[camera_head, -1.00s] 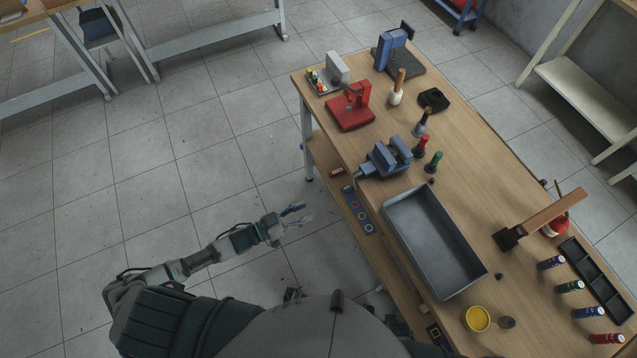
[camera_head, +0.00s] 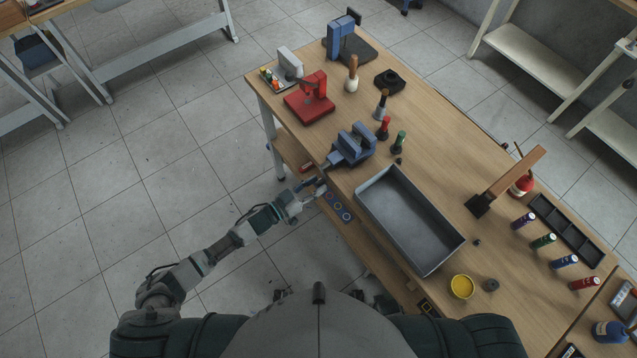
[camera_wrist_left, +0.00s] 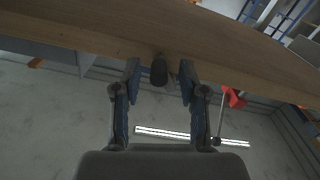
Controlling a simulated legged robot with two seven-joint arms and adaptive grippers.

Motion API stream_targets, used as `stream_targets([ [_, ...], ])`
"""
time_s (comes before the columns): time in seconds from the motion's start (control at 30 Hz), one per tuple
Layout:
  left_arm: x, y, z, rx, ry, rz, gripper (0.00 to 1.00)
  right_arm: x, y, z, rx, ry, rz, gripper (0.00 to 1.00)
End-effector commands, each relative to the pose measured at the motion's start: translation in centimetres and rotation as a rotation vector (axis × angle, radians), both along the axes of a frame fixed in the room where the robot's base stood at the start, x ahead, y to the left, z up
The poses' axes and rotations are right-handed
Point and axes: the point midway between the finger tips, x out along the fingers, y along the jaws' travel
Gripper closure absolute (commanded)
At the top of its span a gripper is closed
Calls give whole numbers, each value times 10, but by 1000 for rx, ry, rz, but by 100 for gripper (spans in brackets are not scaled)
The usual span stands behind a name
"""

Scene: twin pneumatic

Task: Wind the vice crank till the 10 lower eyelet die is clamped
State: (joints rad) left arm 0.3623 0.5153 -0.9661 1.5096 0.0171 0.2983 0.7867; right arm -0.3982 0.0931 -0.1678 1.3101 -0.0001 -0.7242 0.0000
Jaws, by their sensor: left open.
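The blue vice (camera_head: 352,146) stands on the near-left edge of the workbench in the head view. Its crank is too small to make out there. My left gripper (camera_head: 318,187) is open beside the bench edge, just below and left of the vice. In the left wrist view the open left gripper (camera_wrist_left: 159,84) has a dark rounded knob (camera_wrist_left: 159,72) between its fingertips, with gaps on both sides; it may be the crank's handle. I cannot make out the lower eyelet die in the vice jaws. My right gripper is not in view.
A grey tray (camera_head: 367,199) sits close to the vice. The bench edge (camera_wrist_left: 100,45) crosses the wrist view above the fingers.

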Motion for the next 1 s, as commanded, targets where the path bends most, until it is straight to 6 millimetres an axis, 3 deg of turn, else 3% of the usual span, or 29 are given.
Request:
stream_targets([
  [0.17,8,-11,0,1,-1,0,58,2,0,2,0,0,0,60],
  [0.43,8,-12,0,1,0,0,58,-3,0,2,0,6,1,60],
  [0.6,8,-11,0,1,0,0,98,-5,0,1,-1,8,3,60],
  [1.0,9,-11,0,21,-31,-1,100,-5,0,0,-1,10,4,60],
])
